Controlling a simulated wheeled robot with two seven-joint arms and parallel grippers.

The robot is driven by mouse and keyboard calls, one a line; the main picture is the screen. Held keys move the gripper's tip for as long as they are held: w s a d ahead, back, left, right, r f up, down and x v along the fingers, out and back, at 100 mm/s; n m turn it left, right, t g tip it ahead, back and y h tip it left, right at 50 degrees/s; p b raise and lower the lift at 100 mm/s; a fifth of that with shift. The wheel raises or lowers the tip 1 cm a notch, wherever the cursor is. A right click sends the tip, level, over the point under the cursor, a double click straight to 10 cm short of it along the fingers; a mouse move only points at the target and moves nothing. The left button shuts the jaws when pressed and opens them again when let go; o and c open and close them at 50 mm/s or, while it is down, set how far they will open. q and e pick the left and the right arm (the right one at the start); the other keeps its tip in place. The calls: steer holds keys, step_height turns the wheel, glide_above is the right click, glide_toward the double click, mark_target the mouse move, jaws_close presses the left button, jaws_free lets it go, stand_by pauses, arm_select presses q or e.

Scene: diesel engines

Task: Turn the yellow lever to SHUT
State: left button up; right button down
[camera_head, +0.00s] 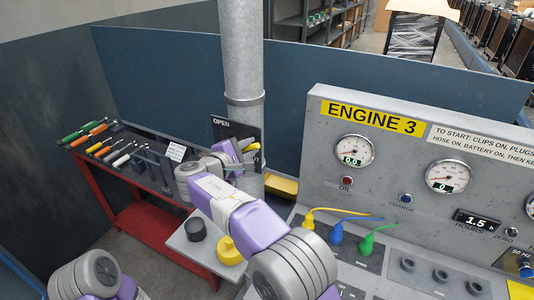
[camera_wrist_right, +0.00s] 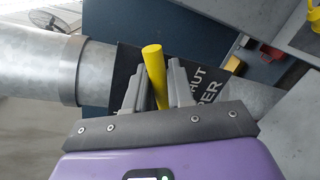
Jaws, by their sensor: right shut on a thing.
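The yellow lever (camera_wrist_right: 153,62) stands between the two grey fingers of my right gripper (camera_wrist_right: 156,82) in the right wrist view, and the fingers are shut on it. In the head view the lever (camera_head: 252,147) shows as a small yellow piece beside my right gripper (camera_head: 244,150). A black plate (camera_head: 226,127) behind it on the grey pipe (camera_head: 240,50) reads OPEN at its upper left. In the wrist view the plate (camera_wrist_right: 126,62) shows part of the word SHUT to the right of the fingers. My arm covers the plate's lower part in the head view. My left gripper is out of view.
The ENGINE 3 panel (camera_head: 350,185) with gauges stands at the right. Yellow, blue and green plugs (camera_head: 336,233) sit below it. A red tool bench (camera_head: 150,232) stands at the left. A black cap (camera_head: 195,230) and a yellow cap (camera_head: 229,251) rest on a grey shelf.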

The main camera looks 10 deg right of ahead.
steer(key=f+m+b, duration=0.1)
steer(key=b, duration=0.1)
steer(key=f+m+b, duration=0.1)
steer(key=b, duration=0.2)
steer(key=f+m+y+b, duration=0.1)
steer(key=m+b, duration=0.1)
steer(key=b, duration=0.1)
steer(key=shift+s+d+f+t, duration=0.25)
steer(key=shift+s+d+t, duration=0.05)
steer(key=shift+d+t, duration=0.1)
steer(key=shift+f+m+y+b, duration=0.3)
steer(key=shift+m+b, duration=0.2)
steer(key=shift+b, duration=0.45)
steer(key=c, duration=1.1)
jaws_free()
steer(key=shift+c, duration=0.2)
steer(key=shift+s, duration=0.1)
steer(key=v, duration=0.7)
steer(key=shift+s+a, duration=0.2)
